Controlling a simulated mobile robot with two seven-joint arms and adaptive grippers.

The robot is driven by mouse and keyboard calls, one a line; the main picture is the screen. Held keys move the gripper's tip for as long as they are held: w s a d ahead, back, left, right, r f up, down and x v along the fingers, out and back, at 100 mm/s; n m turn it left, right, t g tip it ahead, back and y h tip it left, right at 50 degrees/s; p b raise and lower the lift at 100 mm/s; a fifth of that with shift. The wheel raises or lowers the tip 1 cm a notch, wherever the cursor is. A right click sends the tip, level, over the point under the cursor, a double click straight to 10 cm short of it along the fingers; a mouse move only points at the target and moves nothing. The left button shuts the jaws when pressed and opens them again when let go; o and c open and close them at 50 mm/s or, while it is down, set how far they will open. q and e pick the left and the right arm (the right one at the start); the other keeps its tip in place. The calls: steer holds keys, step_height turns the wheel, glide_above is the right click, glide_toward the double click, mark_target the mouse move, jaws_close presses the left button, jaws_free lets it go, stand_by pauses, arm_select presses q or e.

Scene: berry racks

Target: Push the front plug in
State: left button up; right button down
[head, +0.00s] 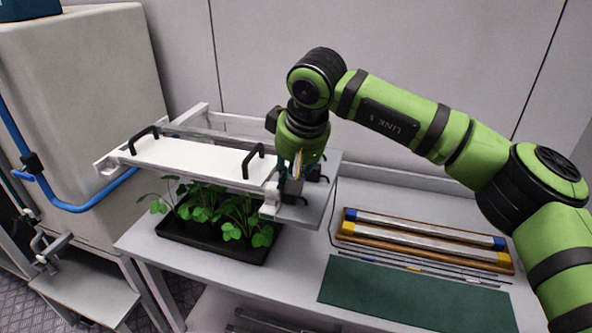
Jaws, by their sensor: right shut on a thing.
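A white panel (195,157) with two black handles lies level on a metal rack frame above the plants. My right gripper (291,188) points down at the right end of this panel, by the grey end plate (307,212). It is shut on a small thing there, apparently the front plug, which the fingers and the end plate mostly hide. A pale block (270,205) sits at the front right corner of the frame, just left of the fingers. I cannot tell how deep the plug sits. My left gripper is not in view.
A black tray (208,247) of green plants stands under the panel on the grey table. To the right lie tubes with blue and yellow ends (425,240), thin rods and a green mat (415,297). A blue hose (75,207) curves at the left.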

steer(key=shift+a+r, duration=0.2)
steer(key=c, duration=1.3)
jaws_free()
steer(key=shift+d, duration=0.1)
steer(key=shift+c, duration=0.2)
steer(key=shift+o, duration=1.2)
steer(key=shift+w+f, duration=0.1)
steer(key=shift+a, duration=0.2)
steer(key=shift+d+r, duration=0.2)
steer(key=shift+r, duration=0.3)
steer(key=v, duration=1.1)
steer(key=shift+s+f, duration=0.15)
steer(key=shift+s, duration=0.1)
